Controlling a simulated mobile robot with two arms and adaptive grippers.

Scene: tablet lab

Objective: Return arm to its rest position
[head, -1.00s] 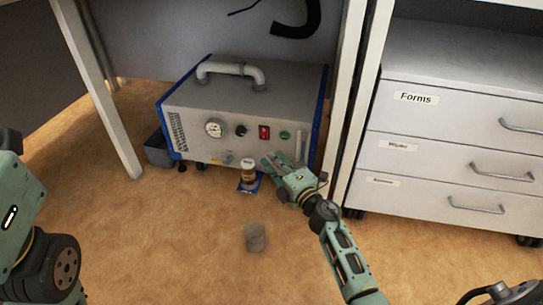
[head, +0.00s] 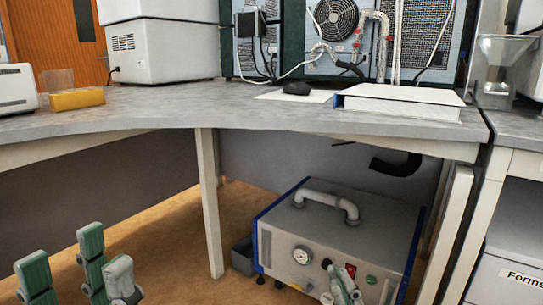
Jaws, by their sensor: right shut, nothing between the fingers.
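My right gripper (head: 340,270) is at the bottom of the head view, in front of the control panel of the grey machine (head: 335,225) under the bench. It is shut and empty, and its arm runs out below the picture. My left gripper (head: 62,245) is at the lower left, its green and grey fingers pointing up and standing apart. It is open, with nothing seen between the fingers. The wrist below it is cut off by the picture edge.
The bench top (head: 200,112) runs above the machine, with a bench leg (head: 208,200) to the machine's left. A drawer cabinet (head: 505,275) stands at the right.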

